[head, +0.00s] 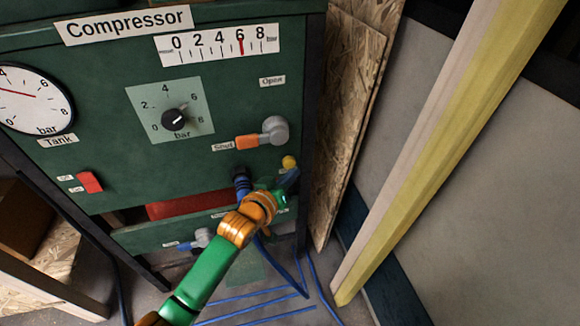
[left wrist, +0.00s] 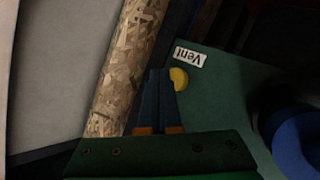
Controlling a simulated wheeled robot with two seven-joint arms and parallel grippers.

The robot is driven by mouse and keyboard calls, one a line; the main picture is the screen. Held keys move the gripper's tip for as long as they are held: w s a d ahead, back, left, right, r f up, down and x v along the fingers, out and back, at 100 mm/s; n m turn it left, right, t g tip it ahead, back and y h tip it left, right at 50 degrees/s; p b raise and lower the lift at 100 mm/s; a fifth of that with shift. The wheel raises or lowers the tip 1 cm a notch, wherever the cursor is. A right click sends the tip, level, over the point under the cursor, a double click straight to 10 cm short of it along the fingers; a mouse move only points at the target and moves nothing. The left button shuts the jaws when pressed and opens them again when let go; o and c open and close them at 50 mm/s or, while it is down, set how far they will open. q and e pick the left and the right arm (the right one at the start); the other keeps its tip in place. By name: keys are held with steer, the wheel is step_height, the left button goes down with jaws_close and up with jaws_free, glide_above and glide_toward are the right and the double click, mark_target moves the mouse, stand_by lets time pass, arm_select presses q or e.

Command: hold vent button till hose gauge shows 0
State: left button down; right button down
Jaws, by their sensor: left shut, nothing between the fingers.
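The green compressor panel (head: 110,160) fills the left and middle of the head view. The yellow vent button (head: 289,162) sits at its lower right edge; in the left wrist view it shows (left wrist: 180,79) beside an upside-down "Vent" label (left wrist: 190,57). My left gripper (head: 290,178) is shut and empty just below the button. In the left wrist view its dark fingertips (left wrist: 159,74) are close beside the button; I cannot tell whether they touch it. The strip gauge (head: 218,45) at the top has its red pointer at about 6. My right gripper is out of view.
A round Tank dial (head: 35,97) and a pressure knob (head: 174,119) are on the panel. An orange-handled valve (head: 262,134) points to "Shut" above the button. A blue hose fitting (head: 241,181) is left of my gripper. Chipboard (head: 340,110) stands to the right.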

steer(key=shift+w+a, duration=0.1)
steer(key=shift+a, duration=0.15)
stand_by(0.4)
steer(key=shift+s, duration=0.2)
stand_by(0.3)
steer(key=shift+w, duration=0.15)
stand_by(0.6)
arm_select(q)
steer(key=shift+w, duration=0.1)
steer(key=shift+w+a, duration=0.15)
steer(key=shift+w, duration=0.2)
